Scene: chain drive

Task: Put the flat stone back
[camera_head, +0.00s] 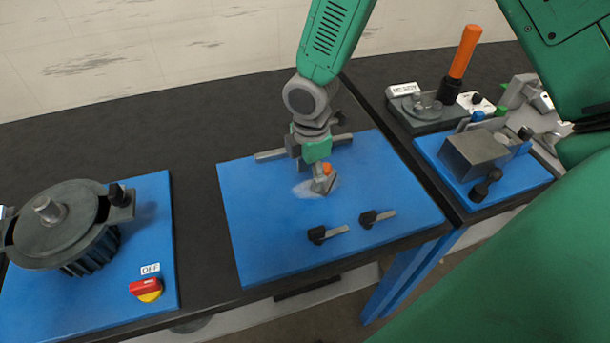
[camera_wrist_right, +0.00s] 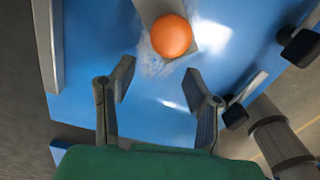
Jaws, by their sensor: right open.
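The flat stone (camera_head: 324,187) is a small grey piece with an orange ball knob (camera_head: 327,169). It is on the blue middle board (camera_head: 260,220), beside a pale smear. In the right wrist view, the grey stone (camera_wrist_right: 204,32) and its orange knob (camera_wrist_right: 171,36) show just past my fingertips. My right gripper (camera_head: 312,166) hangs from above, close to the stone. In the wrist view, my right gripper (camera_wrist_right: 158,70) has its two fingers apart with nothing between them. Whether a finger touches the knob is not clear. My left gripper is not in view.
Two black-knobbed levers (camera_head: 318,235) (camera_head: 370,218) sit near the board's front. A grey rail (camera_head: 270,155) runs along its back. A motor housing (camera_head: 65,225) stands at left with a red-yellow switch (camera_head: 146,288). A grey block fixture (camera_head: 475,155) stands at right.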

